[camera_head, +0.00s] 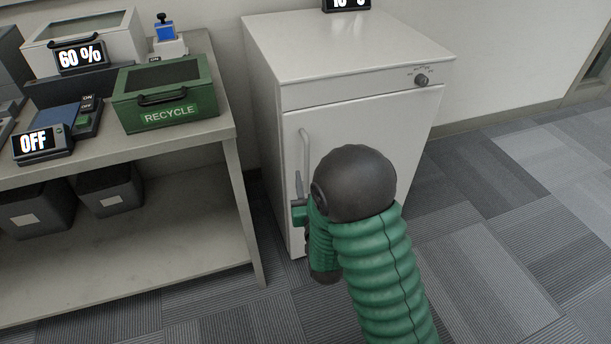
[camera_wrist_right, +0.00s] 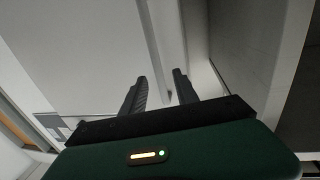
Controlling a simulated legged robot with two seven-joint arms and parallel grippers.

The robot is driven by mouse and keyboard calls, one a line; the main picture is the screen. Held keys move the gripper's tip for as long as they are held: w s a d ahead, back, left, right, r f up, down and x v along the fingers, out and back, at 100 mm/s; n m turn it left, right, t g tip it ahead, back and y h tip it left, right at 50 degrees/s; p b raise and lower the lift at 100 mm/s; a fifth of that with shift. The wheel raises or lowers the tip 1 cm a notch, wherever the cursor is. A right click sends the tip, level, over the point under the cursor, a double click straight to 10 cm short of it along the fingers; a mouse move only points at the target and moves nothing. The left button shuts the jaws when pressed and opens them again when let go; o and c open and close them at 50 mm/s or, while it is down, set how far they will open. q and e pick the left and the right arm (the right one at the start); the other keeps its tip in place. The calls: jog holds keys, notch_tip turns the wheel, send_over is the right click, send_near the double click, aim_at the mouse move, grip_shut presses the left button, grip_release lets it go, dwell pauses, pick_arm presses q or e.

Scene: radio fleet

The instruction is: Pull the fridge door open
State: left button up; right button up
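The white fridge (camera_head: 345,50) stands in the middle of the head view, and its door (camera_head: 395,128) looks shut. A pale vertical handle (camera_head: 305,150) runs along the left side of the door. My right gripper (camera_head: 298,185) is at the lower part of the handle, partly hidden by my arm. In the right wrist view its two dark fingers (camera_wrist_right: 159,84) stand apart, pointing at the door. A pale bar, seemingly the handle (camera_wrist_right: 168,70), shows at the gap between them; whether they touch it I cannot tell. My left gripper is not in view.
A grey shelf table (camera_head: 195,145) stands close on the left, with a green recycle box (camera_head: 165,100) on it and dark bins (camera_head: 108,188) below. A knob (camera_head: 421,80) sits on the fridge's top panel. Carpet floor (camera_head: 500,230) is clear at the right.

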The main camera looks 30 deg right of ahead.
jog(key=b+x, duration=0.1)
jog(key=x, duration=0.4)
jog(key=shift+w+d, duration=0.25)
jog(key=shift+d, duration=0.1)
jog(key=shift+w+d, duration=0.1)
jog(key=shift+w, duration=0.3)
grip_shut()
dwell(0.6)
